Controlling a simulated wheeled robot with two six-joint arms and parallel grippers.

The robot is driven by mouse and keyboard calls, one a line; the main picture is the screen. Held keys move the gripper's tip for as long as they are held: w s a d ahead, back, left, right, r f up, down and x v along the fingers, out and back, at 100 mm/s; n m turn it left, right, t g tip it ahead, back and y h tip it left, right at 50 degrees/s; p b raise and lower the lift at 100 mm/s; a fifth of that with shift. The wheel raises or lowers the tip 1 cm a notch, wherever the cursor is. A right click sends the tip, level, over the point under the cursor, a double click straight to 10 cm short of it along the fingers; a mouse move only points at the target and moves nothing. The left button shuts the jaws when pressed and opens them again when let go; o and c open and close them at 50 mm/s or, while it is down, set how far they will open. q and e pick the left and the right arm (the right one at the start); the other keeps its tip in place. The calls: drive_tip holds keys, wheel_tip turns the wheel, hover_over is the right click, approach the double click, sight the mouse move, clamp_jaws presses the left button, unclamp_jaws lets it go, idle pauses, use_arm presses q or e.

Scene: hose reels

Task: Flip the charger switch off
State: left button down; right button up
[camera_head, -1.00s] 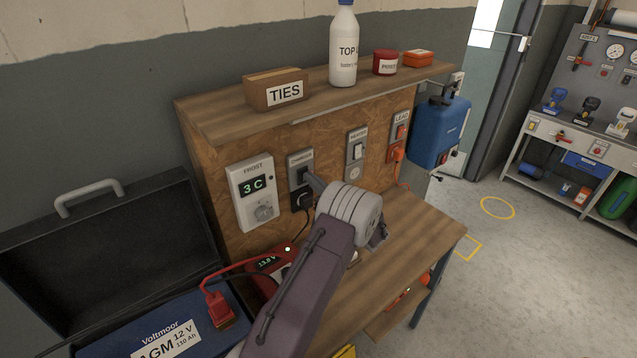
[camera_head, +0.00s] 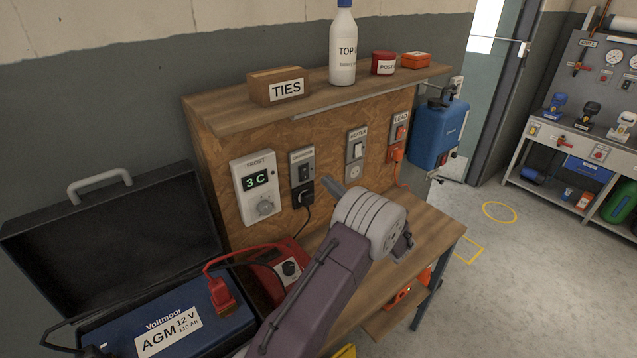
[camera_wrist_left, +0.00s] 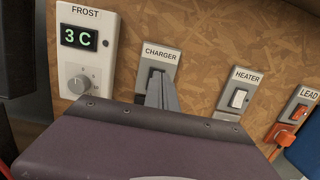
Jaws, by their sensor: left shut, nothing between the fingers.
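The charger switch (camera_head: 304,172) is a dark rocker on a grey plate marked CHARGER, on the wooden back panel. Its position is too small to tell. A black plug with a cord sits in the socket below it. My left gripper (camera_head: 328,183) is shut and empty, to the right of the switch plate and apparently clear of it in the head view. In the left wrist view the charger plate (camera_wrist_left: 161,56) shows behind the shut fingers (camera_wrist_left: 161,90), which hide part of it. The red charger (camera_head: 268,275) on the bench is partly hidden by my arm.
A frost thermostat (camera_head: 257,189) reading 3 C is left of the charger plate. The heater switch (camera_head: 357,150) and lead switch (camera_head: 400,133) are to the right. A shelf (camera_head: 225,110) overhangs the panel. An open case with a battery (camera_head: 170,325) stands left.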

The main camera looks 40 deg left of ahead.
use_arm(q)
drive_tip(key=shift+w+r+b+v, duration=0.1)
drive_tip(key=shift+b+v, duration=0.05)
drive_tip(key=shift+v, duration=0.65)
drive_tip(key=shift+w+r+b+v, duration=0.1)
drive_tip(key=shift+b+v, duration=0.1)
drive_tip(key=shift+v, duration=0.65)
drive_tip(key=shift+r+b+v, duration=0.15)
drive_tip(key=shift+v, duration=0.65)
